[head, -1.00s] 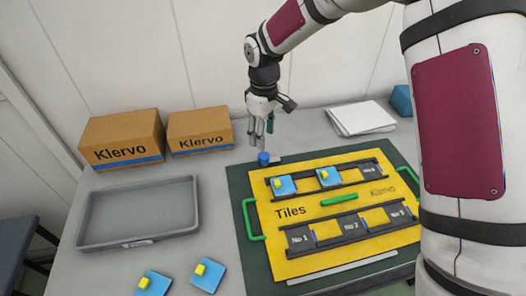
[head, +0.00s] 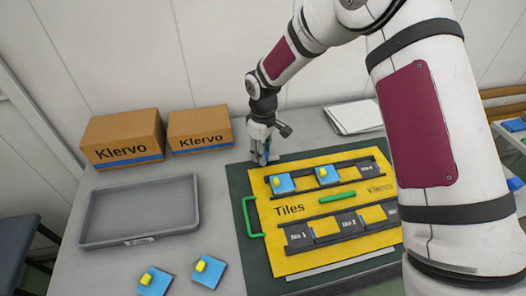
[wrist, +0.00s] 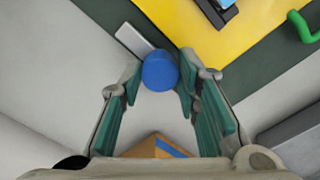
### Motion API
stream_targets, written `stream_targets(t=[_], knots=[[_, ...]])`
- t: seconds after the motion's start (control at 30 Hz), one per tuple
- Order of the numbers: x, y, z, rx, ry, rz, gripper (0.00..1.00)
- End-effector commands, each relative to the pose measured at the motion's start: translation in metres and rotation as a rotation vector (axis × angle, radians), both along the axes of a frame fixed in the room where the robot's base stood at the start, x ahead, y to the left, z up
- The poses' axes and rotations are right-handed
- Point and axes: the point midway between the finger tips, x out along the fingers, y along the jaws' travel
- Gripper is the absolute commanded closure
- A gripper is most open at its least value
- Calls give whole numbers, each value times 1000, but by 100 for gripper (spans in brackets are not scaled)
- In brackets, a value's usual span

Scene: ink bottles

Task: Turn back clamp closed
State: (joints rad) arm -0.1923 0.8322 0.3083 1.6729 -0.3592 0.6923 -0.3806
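The back clamp has a round blue knob (wrist: 159,72) and a short light-grey bar (wrist: 132,40). In the wrist view the bar points to the upper left, along the edge of the dark green mat, and does not lie over the yellow board (wrist: 185,22). My gripper (wrist: 160,82) is open, with one teal-padded finger on each side of the knob and small gaps visible. In the head view my gripper (head: 262,160) is low at the mat's back left corner and hides most of the clamp.
The yellow Tiles board (head: 285,232) with blue tiles lies on the green mat (head: 240,182). A green handle (head: 250,217) sticks out on its left. A grey tray (head: 85,225), two cardboard boxes (head: 122,140) and two loose blue tiles (head: 208,271) are to the left.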

Motion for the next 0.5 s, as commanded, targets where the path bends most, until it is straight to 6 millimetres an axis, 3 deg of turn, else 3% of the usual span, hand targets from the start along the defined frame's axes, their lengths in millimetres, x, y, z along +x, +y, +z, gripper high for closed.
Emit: stream_targets(t=[0.03, 0.1, 0.5], knots=[[0, 0, 0, 0, 0, 0, 88], [0, 0, 0, 0, 0, 0, 100], [0, 0, 0, -1, 0, -58, 100]])
